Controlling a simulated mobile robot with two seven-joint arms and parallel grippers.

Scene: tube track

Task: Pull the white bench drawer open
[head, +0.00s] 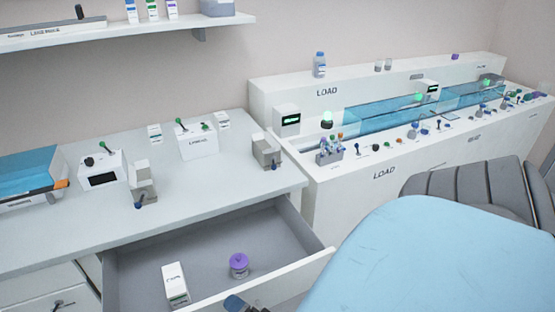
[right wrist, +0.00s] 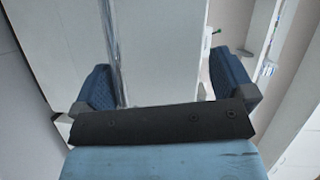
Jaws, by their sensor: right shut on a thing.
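The white bench drawer (head: 120,286) is pulled well out of the bench in the head view, its grey interior showing. A white box (head: 175,284) and a jar with a purple lid (head: 239,265) stand inside it. My right gripper (right wrist: 163,78) is at the drawer's front. Its blue fingers show in the right wrist view on both sides of a white panel, with a thin metal bar beside the left finger. It is shut on the drawer handle, though the contact is not clear. One dark blue fingertip shows at the bottom of the head view. My left gripper is not in view.
The bench top (head: 90,222) above the drawer carries small devices and a blue-windowed unit (head: 28,172) at left. A white LOAD station (head: 345,200) with a blue track stands at right. Grey chairs (head: 480,195) are at far right. A shelf (head: 110,32) hangs above.

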